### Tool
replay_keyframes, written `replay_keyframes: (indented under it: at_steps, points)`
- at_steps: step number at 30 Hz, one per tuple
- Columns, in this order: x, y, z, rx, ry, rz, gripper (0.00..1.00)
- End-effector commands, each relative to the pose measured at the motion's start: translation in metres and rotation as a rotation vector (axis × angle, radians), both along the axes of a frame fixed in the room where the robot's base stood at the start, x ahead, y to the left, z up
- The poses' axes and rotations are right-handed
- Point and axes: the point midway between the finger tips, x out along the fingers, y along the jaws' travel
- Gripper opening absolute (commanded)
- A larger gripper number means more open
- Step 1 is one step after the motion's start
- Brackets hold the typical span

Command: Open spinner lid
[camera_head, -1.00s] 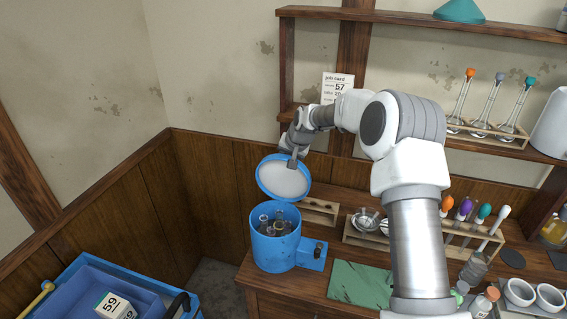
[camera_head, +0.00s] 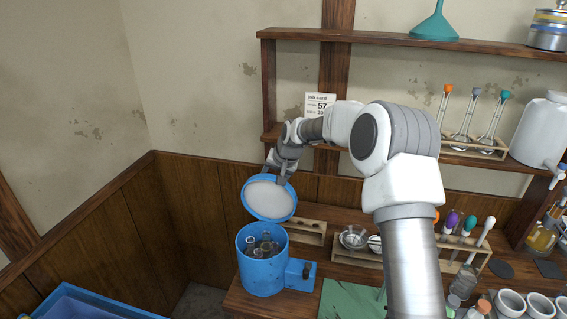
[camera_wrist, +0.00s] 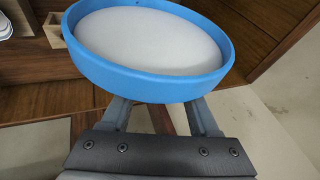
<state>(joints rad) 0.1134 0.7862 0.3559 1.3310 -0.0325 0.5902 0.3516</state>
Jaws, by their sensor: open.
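The spinner (camera_head: 262,272) is a blue cylinder at the left end of the bench, with several glass tubes (camera_head: 262,245) inside its open top. Its lid (camera_head: 268,198), blue-rimmed with a pale inner face, stands raised and tilted back above the body. My gripper (camera_head: 277,178) is at the lid's upper right edge. In the wrist view the lid (camera_wrist: 150,84) fills the upper middle, in front of my gripper's fingers (camera_wrist: 165,115). The fingers are apart, one toward each side, and their tips are hidden behind the lid. I cannot tell whether they touch it.
A wooden rack (camera_head: 308,232) stands just right of the lid. A green mat (camera_head: 350,302) and a rack of colour-capped tubes (camera_head: 455,245) lie further right. A blue crate (camera_head: 85,305) is at lower left.

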Motion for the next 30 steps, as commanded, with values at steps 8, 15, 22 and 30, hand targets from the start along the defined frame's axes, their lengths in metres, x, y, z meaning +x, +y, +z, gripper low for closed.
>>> replay_keyframes:
  at_steps: [8,15,22,30]
  points:
    - [-0.025,-0.017,0.051,0.0,-0.002,-0.002,0.61]
    - [-0.047,-0.032,0.095,-0.002,0.0,-0.002,0.61]
    - [-0.059,-0.039,0.119,-0.002,0.004,-0.001,0.61]
    - [-0.061,-0.04,0.124,-0.002,0.005,0.0,0.61]
